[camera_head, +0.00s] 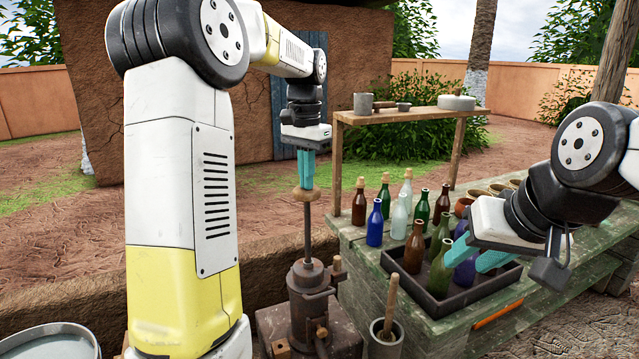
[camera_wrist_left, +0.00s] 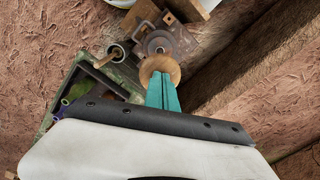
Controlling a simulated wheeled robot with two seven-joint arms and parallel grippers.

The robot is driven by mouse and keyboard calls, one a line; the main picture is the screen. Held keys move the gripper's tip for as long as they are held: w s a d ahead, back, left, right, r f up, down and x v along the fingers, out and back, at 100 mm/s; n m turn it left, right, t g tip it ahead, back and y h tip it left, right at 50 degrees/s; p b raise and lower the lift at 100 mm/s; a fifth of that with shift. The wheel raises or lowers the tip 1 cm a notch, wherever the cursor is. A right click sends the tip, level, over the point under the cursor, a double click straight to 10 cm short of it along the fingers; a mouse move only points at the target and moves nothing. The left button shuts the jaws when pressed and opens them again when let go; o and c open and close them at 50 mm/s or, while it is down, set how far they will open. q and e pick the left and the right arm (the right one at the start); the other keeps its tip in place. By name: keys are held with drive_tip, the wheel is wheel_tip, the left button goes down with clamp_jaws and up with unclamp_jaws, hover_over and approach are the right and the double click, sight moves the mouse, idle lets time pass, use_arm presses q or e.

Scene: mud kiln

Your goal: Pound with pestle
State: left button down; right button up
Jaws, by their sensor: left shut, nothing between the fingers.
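A wooden pestle (camera_head: 391,302) stands tilted in a grey mortar (camera_head: 385,343) beside the green bench. Pestle (camera_wrist_left: 105,61) and mortar (camera_wrist_left: 115,51) also show in the left wrist view. A metal press (camera_head: 309,285) stands left of the mortar, with an upright rod (camera_head: 308,232) topped by a round wooden knob (camera_head: 306,194). My left gripper (camera_head: 306,182) points down, shut and empty, with its teal fingertips at the top of the knob; I cannot tell whether they touch. The knob (camera_wrist_left: 159,69) partly shows beyond them in the left wrist view. My right gripper (camera_head: 478,258) is open over the bottle tray, away from the pestle.
Several glass bottles, such as a blue one (camera_head: 375,223), stand on the green bench (camera_head: 352,240) and in a dark tray (camera_head: 455,305). A raised wooden shelf (camera_head: 420,115) holds stone vessels. A metal tub (camera_head: 50,343) is at the lower left.

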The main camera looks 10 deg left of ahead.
use_arm(q)
wheel_tip(320, 180, down, 16)
drive_tip(key=shift+f, duration=0.1)
wheel_tip(320, 180, up, 19)
drive_tip(key=shift+r, duration=0.15)
idle(1.2)
idle(3.5)
drive_tip(key=shift+r, duration=2.45)
